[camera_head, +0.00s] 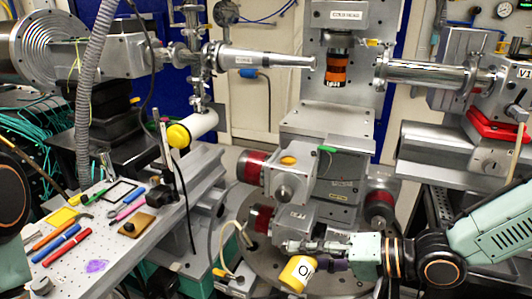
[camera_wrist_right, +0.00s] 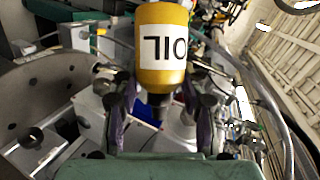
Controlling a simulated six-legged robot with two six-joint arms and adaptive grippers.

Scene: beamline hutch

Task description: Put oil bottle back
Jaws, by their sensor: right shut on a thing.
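The oil bottle (camera_head: 299,273) is yellow with a white label reading OIL. It is at the bottom centre of the head view, tilted, in front of the round grey base. My right gripper (camera_head: 330,265) comes in from the right and is shut on the bottle's dark narrow end. In the right wrist view the bottle (camera_wrist_right: 163,72) sticks out ahead between the two fingers of my right gripper (camera_wrist_right: 160,98), with its label upside down. My left gripper is out of view; only part of my left arm shows at the left edge.
A perforated grey bench (camera_head: 120,262) at left holds pens, a black frame (camera_head: 120,191), a brown block (camera_head: 136,224) and a purple patch. The motor stage (camera_head: 290,185) stands just behind the bottle. A pale curved hose (camera_head: 222,240) is left of it.

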